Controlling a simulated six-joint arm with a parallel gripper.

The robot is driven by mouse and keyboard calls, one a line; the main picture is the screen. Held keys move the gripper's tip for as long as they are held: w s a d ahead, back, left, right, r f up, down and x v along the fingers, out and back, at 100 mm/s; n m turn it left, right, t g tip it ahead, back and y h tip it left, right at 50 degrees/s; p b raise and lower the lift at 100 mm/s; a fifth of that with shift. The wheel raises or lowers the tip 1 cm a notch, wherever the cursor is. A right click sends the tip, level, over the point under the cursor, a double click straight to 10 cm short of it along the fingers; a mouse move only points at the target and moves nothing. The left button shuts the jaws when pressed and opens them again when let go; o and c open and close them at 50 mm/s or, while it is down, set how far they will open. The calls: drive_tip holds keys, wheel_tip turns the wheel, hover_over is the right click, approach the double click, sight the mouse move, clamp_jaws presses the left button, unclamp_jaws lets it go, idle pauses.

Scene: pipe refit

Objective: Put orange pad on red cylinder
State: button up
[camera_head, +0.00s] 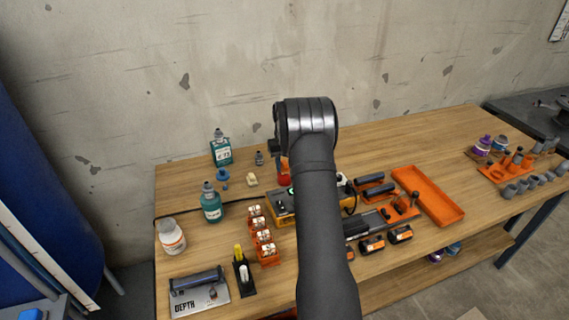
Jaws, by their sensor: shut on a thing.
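My gripper (276,147) shows only as a dark part at the left of my arm's wrist; the arm hides most of it and its fingertips. A small orange piece, which looks like the orange pad (284,163), shows just under it, partly hidden by my arm. My gripper appears shut on it. The red cylinder (284,180) stands right below the orange piece, on or behind a yellow device (281,208). I cannot tell whether pad and cylinder touch.
Several orange-and-white blocks (262,237) stand in front. An orange tray (430,197) lies at the right, beside tools and batteries (372,244).

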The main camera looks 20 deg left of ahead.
drive_tip(key=o, duration=0.9)
drive_tip(key=shift+o, duration=0.2)
wheel_tip(320, 180, up, 12)
drive_tip(key=shift+r, duration=0.15)
wheel_tip(320, 180, down, 12)
drive_tip(key=shift+f, duration=0.15)
drive_tip(key=shift+r, duration=1.85)
